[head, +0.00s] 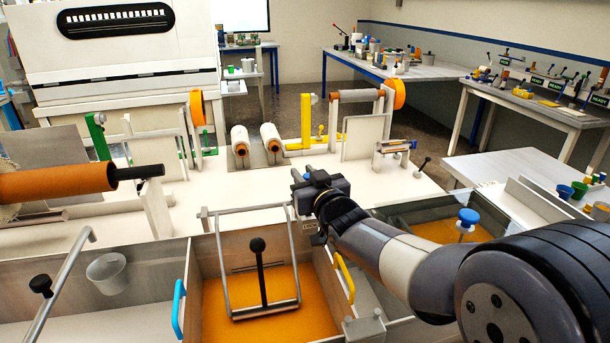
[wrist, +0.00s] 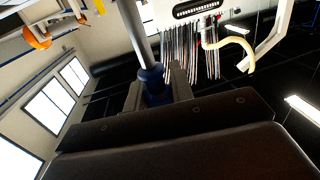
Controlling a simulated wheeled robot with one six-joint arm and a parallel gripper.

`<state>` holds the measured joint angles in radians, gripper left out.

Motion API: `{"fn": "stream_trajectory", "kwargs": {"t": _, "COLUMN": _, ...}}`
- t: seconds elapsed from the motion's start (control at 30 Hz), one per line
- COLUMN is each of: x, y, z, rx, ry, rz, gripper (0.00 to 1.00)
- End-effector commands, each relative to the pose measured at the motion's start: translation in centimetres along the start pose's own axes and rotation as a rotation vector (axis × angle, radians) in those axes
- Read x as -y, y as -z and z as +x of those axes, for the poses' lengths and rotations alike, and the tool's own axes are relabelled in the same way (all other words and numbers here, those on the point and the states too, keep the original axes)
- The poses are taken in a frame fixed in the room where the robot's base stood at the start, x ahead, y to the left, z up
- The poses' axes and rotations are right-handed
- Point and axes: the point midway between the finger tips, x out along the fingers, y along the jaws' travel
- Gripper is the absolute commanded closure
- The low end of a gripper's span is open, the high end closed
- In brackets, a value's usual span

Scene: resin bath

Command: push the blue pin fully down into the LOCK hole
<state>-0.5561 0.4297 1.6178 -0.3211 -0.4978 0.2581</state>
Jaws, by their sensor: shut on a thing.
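My gripper (head: 310,190) is at the middle of the head view, above the rim between the two bath tanks. In the wrist view my gripper (wrist: 155,90) is shut on the blue pin (wrist: 151,74). The pin's blue part sits between the fingers, and a grey metal rod (wrist: 137,28) runs from it to the top edge. A small dotted plate (head: 308,226) shows on the rim below my gripper. I cannot read a LOCK label or make out its hole.
The left orange bath (head: 215,317) holds a metal frame with a black-knobbed lever (head: 258,246). A blue knob (head: 467,217) stands over the right bath. A yellow handle (head: 344,278) and a blue handle (head: 179,308) flank the left bath. A white bench (head: 250,190) lies behind.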

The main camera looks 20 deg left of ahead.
Motion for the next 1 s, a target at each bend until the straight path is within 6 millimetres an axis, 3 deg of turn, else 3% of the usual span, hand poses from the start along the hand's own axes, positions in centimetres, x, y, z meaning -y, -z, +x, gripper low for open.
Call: {"fn": "stream_trajectory", "kwargs": {"t": 1.0, "x": 0.1, "y": -2.7, "z": 0.0, "rx": 0.000, "ry": 0.000, "rz": 0.000, "gripper": 1.00}}
